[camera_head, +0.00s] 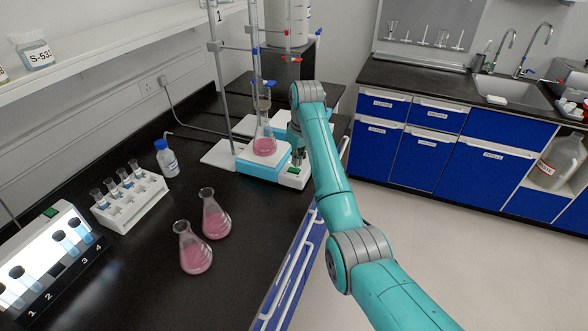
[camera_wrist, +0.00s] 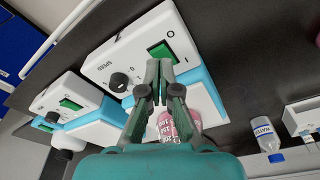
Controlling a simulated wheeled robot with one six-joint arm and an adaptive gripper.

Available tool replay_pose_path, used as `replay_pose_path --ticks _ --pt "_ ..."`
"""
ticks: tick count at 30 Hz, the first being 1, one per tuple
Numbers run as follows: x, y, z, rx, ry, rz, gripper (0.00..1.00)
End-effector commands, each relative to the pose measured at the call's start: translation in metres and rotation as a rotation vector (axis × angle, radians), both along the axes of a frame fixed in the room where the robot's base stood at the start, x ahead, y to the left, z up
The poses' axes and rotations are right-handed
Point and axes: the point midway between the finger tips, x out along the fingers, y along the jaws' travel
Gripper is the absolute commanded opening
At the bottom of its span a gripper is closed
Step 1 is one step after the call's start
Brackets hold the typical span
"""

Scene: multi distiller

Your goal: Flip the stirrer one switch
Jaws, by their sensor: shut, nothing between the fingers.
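A white and blue stirrer (camera_head: 258,168) stands on the black bench with a flask of pink liquid (camera_head: 265,145) on it. Its white front panel, also in the wrist view (camera_wrist: 192,50), carries a green rocker switch (camera_wrist: 161,52) marked O and I, and a black speed knob (camera_wrist: 119,82). My gripper (camera_head: 296,163) is shut and empty above the front panel. In the wrist view its fingertips (camera_wrist: 160,68) are just beside the green switch and partly overlap it. I cannot tell whether they touch it. The switch's position is unclear.
A second stirrer (camera_wrist: 62,96) with a green switch stands beside the first; another is partly behind it. A clamp stand with a burette (camera_head: 257,45) rises over the flask. Two pink flasks (camera_head: 215,217), a tube rack (camera_head: 133,202) and a blue-capped bottle (camera_head: 166,158) stand on the bench.

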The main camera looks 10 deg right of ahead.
Motion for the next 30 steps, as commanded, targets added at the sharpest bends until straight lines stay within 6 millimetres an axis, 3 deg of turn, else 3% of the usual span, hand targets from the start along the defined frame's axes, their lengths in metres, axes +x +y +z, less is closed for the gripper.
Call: replay_pose_path --ticks 30 --pt "0.0 0.0 -0.007 0.0 0.0 0.0 0.0"
